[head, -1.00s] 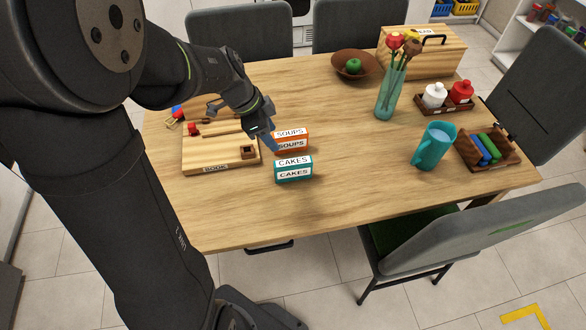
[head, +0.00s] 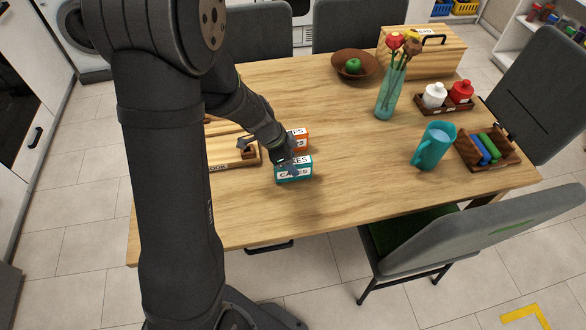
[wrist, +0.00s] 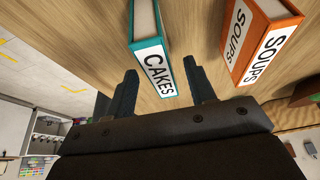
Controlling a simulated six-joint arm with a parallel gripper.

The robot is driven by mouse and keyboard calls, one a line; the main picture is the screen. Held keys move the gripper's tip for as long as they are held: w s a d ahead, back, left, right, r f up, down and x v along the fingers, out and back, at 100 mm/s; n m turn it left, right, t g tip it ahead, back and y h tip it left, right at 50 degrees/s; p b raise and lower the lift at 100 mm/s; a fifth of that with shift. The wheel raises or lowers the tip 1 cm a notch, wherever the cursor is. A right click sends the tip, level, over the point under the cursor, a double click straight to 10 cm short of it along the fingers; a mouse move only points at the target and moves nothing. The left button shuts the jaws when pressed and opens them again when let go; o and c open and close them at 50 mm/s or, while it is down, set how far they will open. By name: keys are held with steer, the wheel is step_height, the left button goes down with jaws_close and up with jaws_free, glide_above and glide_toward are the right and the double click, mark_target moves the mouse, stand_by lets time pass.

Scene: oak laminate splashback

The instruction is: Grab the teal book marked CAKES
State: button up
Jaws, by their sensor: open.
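The teal book marked CAKES (head: 294,173) stands on the wooden table, with white labels on its spine and top. In the wrist view the teal book (wrist: 148,50) is just beyond the fingertips, roughly between their lines and nearer the left finger. My gripper (wrist: 163,85) is open and empty there, its two fingers apart. In the head view my gripper (head: 291,160) is at the teal book and covers part of its upper label. Whether it touches the book I cannot tell.
An orange book marked SOUPS (head: 301,139) stands just behind the teal one; it also shows at right in the wrist view (wrist: 262,40). A wooden book stand (head: 232,153) is at left, partly behind my arm.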

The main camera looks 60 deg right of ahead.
steer(key=shift+x, duration=1.9)
steer(key=shift+f, duration=0.25)
jaws_close()
steer(key=shift+r, duration=0.1)
